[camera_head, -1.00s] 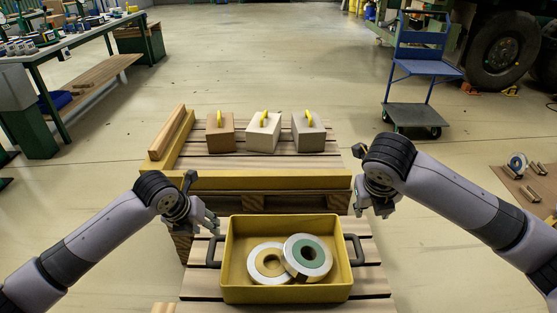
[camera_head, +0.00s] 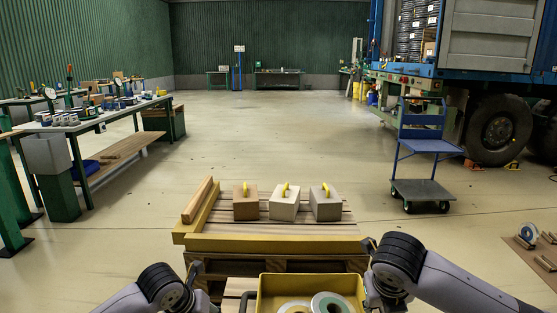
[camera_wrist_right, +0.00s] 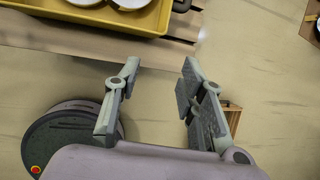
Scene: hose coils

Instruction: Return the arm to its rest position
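My right arm (camera_head: 440,283) comes in from the right, its wrist beside the right side of the yellow bin. In the right wrist view my right gripper (camera_wrist_right: 158,80) is open, with nothing between its fingers, above the floor and slats. My left arm (camera_head: 150,290) comes in from the left; its wrist is at the lower edge, left of the bin, and its fingers are not clearly visible. The yellow bin (camera_head: 312,281) holds two hose coils, one pale (camera_head: 294,307) and one green-centred (camera_head: 330,303), both cut by the lower edge.
A wooden pallet (camera_head: 280,245) ahead carries three boxes with yellow handles, brown (camera_head: 246,206), cream (camera_head: 284,206) and grey (camera_head: 326,206). A blue trolley (camera_head: 421,150) and a truck stand right. A green workbench (camera_head: 95,122) stands left. Open floor lies beyond the pallet.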

